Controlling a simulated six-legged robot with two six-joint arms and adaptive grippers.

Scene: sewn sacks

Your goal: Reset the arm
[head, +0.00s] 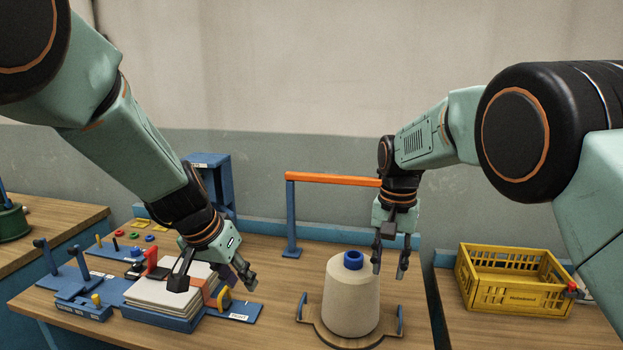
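My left gripper (214,284) hangs above a stack of pale folded sacks (160,294) at the left of the table. Its fingers are spread apart, with nothing seen between them. My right gripper (389,268) points down with its two fingers apart and empty. It is just right of a cream thread cone (350,300) with a blue top. Its left finger overlaps the cone's right edge in the picture; I cannot tell whether they touch.
The cone stands upright on a wooden holder (306,316). Behind it is a blue post with an orange bar (333,180). A blue stand (218,180) is at the back left. A yellow crate (512,285) sits on the right table. Bare tabletop (275,280) shows between sacks and cone.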

